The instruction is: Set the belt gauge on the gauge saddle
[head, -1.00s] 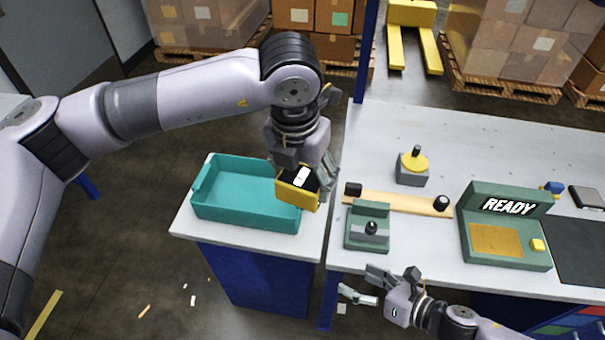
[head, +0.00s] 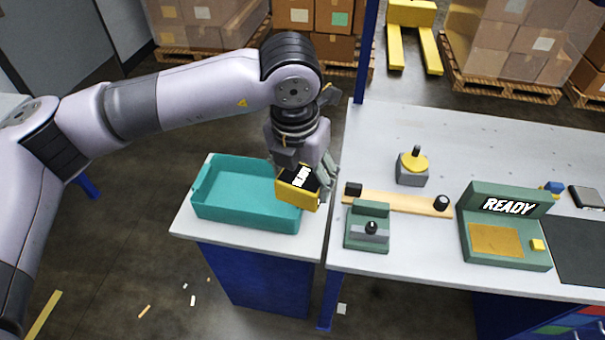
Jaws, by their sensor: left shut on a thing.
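A yellow, boxy device with a black face and white lettering, which I take to be the belt gauge (head: 296,194), is held above the right end of the teal tray, near the gap between the tables. My left gripper (head: 318,178) is shut on it from above. It looks slightly tilted. No part is clearly marked as the gauge saddle; a green fixture with a grey bar and black knob (head: 367,235) stands at the right table's left edge, apart from the gauge. My right gripper is out of view.
The teal tray (head: 215,209) looks empty. On the right table are a tan strip (head: 405,202) with black end pieces, a grey block with a yellow disc (head: 412,170), and a green station reading READY (head: 508,258). A blue post (head: 364,60) rises behind.

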